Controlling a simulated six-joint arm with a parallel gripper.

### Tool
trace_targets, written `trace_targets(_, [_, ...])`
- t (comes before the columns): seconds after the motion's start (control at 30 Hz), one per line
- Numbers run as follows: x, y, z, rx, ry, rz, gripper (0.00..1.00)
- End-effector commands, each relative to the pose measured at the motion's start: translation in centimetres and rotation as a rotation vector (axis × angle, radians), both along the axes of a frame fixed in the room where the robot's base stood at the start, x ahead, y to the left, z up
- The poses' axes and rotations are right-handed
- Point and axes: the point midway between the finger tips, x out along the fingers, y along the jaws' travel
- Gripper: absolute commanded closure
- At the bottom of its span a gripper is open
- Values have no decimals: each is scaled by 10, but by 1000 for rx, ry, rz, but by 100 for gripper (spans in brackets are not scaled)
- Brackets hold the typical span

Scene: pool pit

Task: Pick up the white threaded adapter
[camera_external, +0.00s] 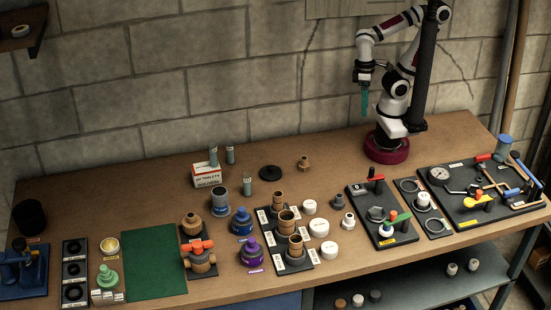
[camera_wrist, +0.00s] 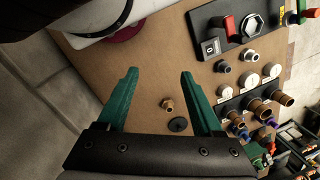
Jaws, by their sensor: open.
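The white threaded adapter (camera_external: 348,220) appears to be the pale ringed fitting standing on the bench, right of the white round caps and left of the dark valve board. It also shows in the wrist view (camera_wrist: 251,54), right of my fingers. A similar greyer fitting (camera_external: 338,201) stands just behind it. My gripper (camera_external: 364,103) hangs high above the back of the bench, well apart from the adapter. In the wrist view its teal fingers (camera_wrist: 156,72) are spread with nothing between them.
White caps (camera_external: 318,228) and a black tray of brown fittings (camera_external: 286,222) stand left of the adapter. The valve board (camera_external: 382,216) with red and green handles stands close on its right. A brass fitting (camera_external: 304,163) and black disc (camera_external: 270,173) lie farther back. Bare wood surrounds them.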

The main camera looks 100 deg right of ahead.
Motion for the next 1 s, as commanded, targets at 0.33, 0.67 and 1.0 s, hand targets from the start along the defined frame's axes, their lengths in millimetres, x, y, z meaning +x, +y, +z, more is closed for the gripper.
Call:
trace_targets(0.33, [-1, 1, -7, -82, 71, 251, 32])
trace_targets(0.67, [50, 88, -50, -846, 392, 2040, 32])
trace_targets(1.0, [-8, 276, -119, 1304, -203, -2358, 32])
